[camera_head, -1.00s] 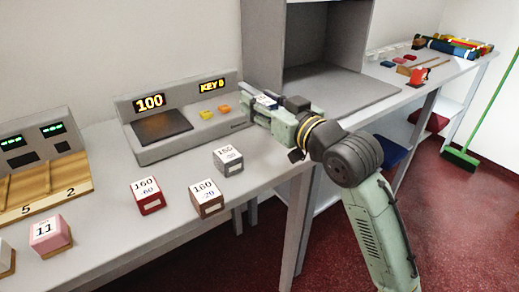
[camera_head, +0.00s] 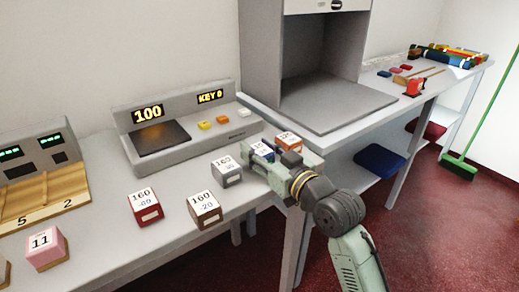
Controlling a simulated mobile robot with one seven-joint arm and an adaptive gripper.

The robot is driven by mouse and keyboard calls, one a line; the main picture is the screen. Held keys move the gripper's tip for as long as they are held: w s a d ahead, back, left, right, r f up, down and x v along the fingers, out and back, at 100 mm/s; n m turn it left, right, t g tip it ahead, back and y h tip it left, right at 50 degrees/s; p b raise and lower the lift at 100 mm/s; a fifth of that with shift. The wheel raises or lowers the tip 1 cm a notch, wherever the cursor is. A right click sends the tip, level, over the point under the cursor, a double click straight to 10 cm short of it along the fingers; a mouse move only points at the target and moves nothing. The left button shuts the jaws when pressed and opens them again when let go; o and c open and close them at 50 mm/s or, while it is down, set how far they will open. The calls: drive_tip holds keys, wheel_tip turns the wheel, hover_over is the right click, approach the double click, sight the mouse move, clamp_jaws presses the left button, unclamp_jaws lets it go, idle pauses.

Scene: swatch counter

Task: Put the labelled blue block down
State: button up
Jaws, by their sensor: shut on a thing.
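The labelled blue block (camera_head: 262,149) is between the fingers of my gripper (camera_head: 259,157), which is shut on it. Its white label faces up, and the fingers cover much of its sides. The block is low over the right end of the counter (camera_head: 110,215), between a grey block (camera_head: 227,171) on its left and an orange block (camera_head: 288,141) on its right. I cannot tell whether its underside touches the counter.
A brown block (camera_head: 205,208), a red block (camera_head: 145,205) and a pink block (camera_head: 47,249) stand further left. A device (camera_head: 185,125) with lit displays and coloured buttons stands behind. A grey cabinet (camera_head: 325,110) rises at the back right.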

drive_tip(key=shift+f, duration=0.2)
drive_tip(key=o, duration=1.3)
drive_tip(key=shift+r, duration=0.1)
drive_tip(key=shift+r, duration=0.2)
drive_tip(key=b+v, duration=0.4)
drive_tip(key=v, duration=0.8)
drive_tip(key=shift+f, duration=0.1)
